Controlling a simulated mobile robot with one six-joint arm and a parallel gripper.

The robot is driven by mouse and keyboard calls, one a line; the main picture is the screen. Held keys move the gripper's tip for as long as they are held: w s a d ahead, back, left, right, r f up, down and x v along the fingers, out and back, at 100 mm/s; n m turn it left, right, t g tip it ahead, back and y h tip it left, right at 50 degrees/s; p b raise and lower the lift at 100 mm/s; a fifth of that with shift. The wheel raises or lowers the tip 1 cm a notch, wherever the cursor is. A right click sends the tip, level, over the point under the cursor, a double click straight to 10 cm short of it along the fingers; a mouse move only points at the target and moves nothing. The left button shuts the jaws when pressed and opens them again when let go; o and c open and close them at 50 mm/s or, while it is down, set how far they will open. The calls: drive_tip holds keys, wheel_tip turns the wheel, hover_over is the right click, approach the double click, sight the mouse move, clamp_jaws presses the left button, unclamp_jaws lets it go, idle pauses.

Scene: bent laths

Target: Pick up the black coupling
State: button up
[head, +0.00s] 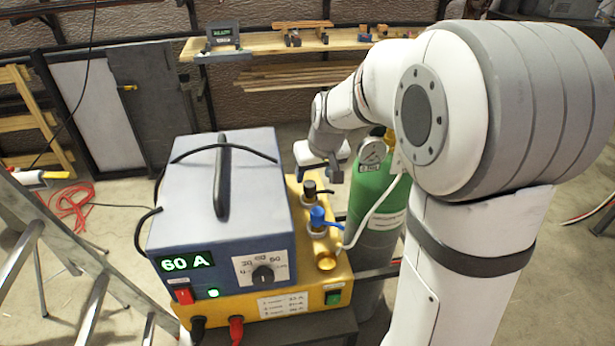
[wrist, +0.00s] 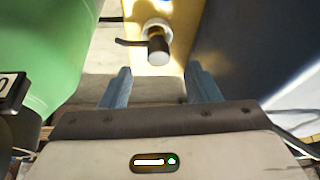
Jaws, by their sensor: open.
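The black coupling (head: 310,188) stands on a pale ring at the back of the yellow unit's top in the head view. In the wrist view the black coupling (wrist: 157,44) shows beyond the fingertips, roughly centred between them, with a dark lever or hose to its left. My gripper (wrist: 158,86) is open, with its two blue-grey fingers apart and nothing between them.
A blue coupling (head: 317,215) stands just in front of the black one, and a bare brass fitting (head: 326,262) nearer still. The blue-grey power source (head: 215,185) rises close on the left. A green gas cylinder (head: 376,195) with a gauge and white hose stands close on the right.

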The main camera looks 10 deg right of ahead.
sight(310, 184)
drive_tip(key=x, duration=0.4)
drive_tip(key=w+x, duration=0.1)
drive_tip(key=x, duration=0.3)
drive_tip(key=shift+w+d+f+p, duration=0.1)
drive_tip(key=shift+f+p, duration=0.05)
drive_tip(key=shift+p, duration=0.15)
drive_tip(key=shift+c, duration=0.2)
drive_tip(key=c, duration=1.1)
